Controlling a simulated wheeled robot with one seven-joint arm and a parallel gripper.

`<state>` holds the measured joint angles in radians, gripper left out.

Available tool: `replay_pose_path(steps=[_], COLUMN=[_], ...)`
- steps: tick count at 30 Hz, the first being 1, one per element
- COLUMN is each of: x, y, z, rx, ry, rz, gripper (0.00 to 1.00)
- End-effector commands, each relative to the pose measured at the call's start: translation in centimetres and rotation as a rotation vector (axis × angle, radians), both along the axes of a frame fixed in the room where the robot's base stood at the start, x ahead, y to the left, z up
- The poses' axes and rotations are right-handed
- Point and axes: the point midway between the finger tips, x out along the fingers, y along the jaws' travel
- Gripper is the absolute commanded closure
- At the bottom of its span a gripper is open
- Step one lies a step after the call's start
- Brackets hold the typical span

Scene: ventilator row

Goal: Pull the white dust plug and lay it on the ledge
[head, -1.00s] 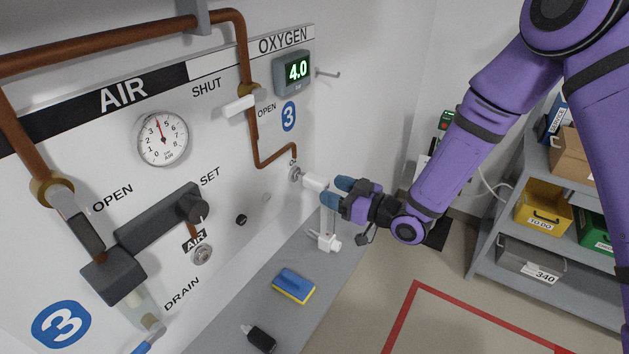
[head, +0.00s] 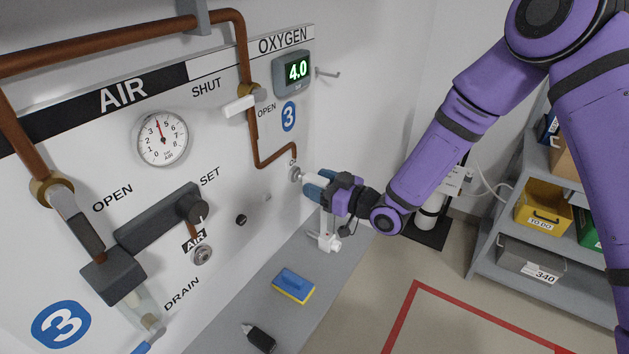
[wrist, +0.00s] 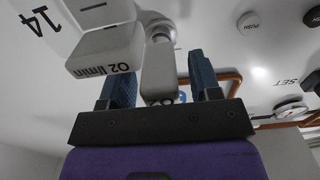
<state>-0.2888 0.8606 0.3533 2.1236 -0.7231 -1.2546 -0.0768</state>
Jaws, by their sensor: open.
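The white dust plug (head: 308,179) sits at the oxygen outlet on the wall panel, under the copper pipe. It is partly hidden by my blue fingertips. My gripper (head: 315,184) is open at the plug, with its fingers around the plug's outer end. In the wrist view a white body (wrist: 160,75), which appears to be the plug, lies between my two spread fingers (wrist: 162,88), with gaps visible beside it. The grey ledge (head: 238,318) runs along the foot of the panel.
A white fitting (head: 325,241) stands upright just below my gripper. A blue and yellow sponge (head: 293,285) and a black bottle (head: 258,338) lie on the ledge. A white block marked O2 l/min (wrist: 105,50) is close to my left finger in the wrist view.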

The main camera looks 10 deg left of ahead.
Motion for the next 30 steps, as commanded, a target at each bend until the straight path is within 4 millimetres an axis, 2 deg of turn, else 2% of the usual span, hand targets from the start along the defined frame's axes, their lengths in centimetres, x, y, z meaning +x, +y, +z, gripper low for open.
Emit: replay_pose_path(steps=[2,9,30], x=[-0.03,-0.03,-0.20], y=[0.03,0.03,-0.60], z=[0.01,0.02,0.03], rx=[0.000,0.000,0.001], ry=[0.000,0.000,0.000], rz=[0.001,0.001,0.000], gripper=[0.45,1.00,1.00])
